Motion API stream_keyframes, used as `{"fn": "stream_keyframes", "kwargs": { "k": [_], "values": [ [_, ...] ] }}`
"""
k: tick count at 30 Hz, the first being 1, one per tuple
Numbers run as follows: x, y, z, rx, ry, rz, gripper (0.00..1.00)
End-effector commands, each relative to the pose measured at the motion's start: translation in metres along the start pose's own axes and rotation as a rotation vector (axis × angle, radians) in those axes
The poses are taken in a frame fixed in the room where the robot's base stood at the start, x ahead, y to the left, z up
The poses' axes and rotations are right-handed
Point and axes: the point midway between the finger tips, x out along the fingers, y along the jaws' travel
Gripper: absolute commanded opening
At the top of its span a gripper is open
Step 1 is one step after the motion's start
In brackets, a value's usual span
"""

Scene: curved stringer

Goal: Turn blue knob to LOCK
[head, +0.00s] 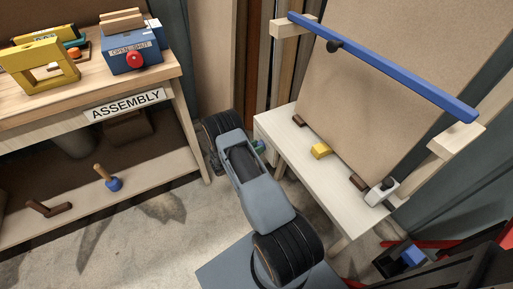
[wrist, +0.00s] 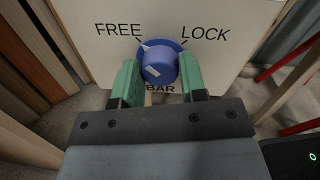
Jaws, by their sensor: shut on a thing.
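The blue knob (wrist: 160,62) sits on a pale panel (wrist: 107,60) in the wrist view, between the printed words FREE at its upper left and LOCK at its upper right. In the head view my gripper (head: 258,146) is at the left end of the white bench (head: 286,131), partly behind my arm. I cannot make out the knob there.
A tilted board with a blue bar (head: 385,65) stands on the white bench. A yellow block (head: 320,151) lies on its top. The wooden ASSEMBLY table (head: 150,78) is at the left. Red rails (wrist: 290,60) show at the right of the wrist view.

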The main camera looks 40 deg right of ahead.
Motion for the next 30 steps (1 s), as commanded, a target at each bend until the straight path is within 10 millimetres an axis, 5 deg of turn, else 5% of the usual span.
{"fn": "stream_keyframes", "kwargs": {
  "k": [14,30],
  "values": [
    [-0.0001,0.0003,-0.0029,0.113,-0.007,-0.001,0.15],
    [-0.0002,0.0,-0.0052,0.607,-0.041,-0.008,0.15]
  ]
}}
